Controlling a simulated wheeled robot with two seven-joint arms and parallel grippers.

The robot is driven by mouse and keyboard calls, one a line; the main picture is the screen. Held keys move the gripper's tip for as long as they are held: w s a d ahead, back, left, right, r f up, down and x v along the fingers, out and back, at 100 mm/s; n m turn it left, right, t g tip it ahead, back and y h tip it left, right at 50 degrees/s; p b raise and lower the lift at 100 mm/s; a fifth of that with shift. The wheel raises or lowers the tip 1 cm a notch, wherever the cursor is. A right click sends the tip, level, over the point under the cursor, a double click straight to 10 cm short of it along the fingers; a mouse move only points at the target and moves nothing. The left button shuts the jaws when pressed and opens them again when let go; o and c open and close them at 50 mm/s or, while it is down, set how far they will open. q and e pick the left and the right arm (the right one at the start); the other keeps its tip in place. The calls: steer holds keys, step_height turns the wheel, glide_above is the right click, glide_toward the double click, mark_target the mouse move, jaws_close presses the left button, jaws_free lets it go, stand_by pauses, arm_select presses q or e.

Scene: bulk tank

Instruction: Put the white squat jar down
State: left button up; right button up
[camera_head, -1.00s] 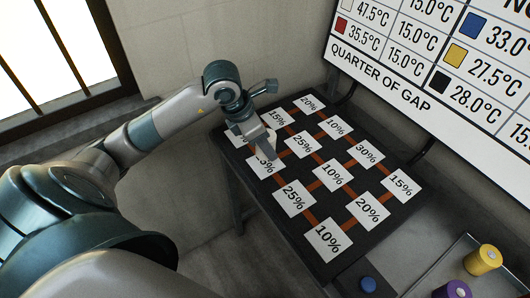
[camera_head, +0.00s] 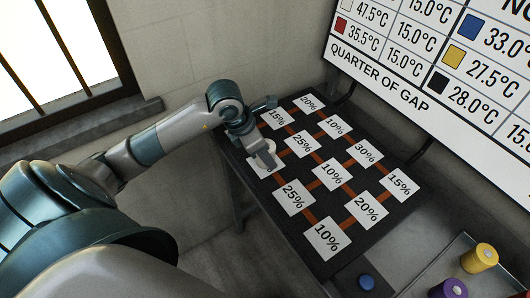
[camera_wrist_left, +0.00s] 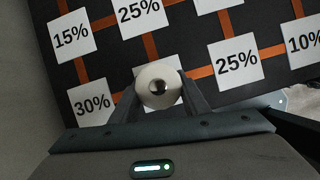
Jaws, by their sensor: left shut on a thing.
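The white squat jar (camera_wrist_left: 150,78) is between the two fingers of my left gripper (camera_wrist_left: 160,100) in the left wrist view. It is seen from above, with a dark shiny knob in the middle of its top. The fingers are shut on its sides. In the head view my left gripper (camera_head: 268,158) is low over a white card on the left edge of the black board (camera_head: 290,236). The jar is mostly hidden there by the gripper. I cannot tell whether its base touches the board. My right gripper is not in view.
White percentage cards joined by orange strips cover the board. A blue jar (camera_head: 366,283) stands near its front corner. A temperature sign (camera_head: 440,70) hangs behind.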

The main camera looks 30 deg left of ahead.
arm_select(q)
steer(key=o, duration=1)
steer(key=shift+c, duration=0.2)
steer(key=shift+o, duration=0.9)
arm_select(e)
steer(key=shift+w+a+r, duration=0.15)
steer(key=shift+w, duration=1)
arm_select(q)
steer(key=v, duration=0.2)
steer(key=shift+s+a+r+b, duration=0.1)
steer(key=shift+s+r+b, duration=0.05)
steer(key=shift+r+b, duration=0.2)
steer(key=b+v, duration=0.1)
steer(key=v, duration=0.8)
steer(key=shift+r, duration=0.15)
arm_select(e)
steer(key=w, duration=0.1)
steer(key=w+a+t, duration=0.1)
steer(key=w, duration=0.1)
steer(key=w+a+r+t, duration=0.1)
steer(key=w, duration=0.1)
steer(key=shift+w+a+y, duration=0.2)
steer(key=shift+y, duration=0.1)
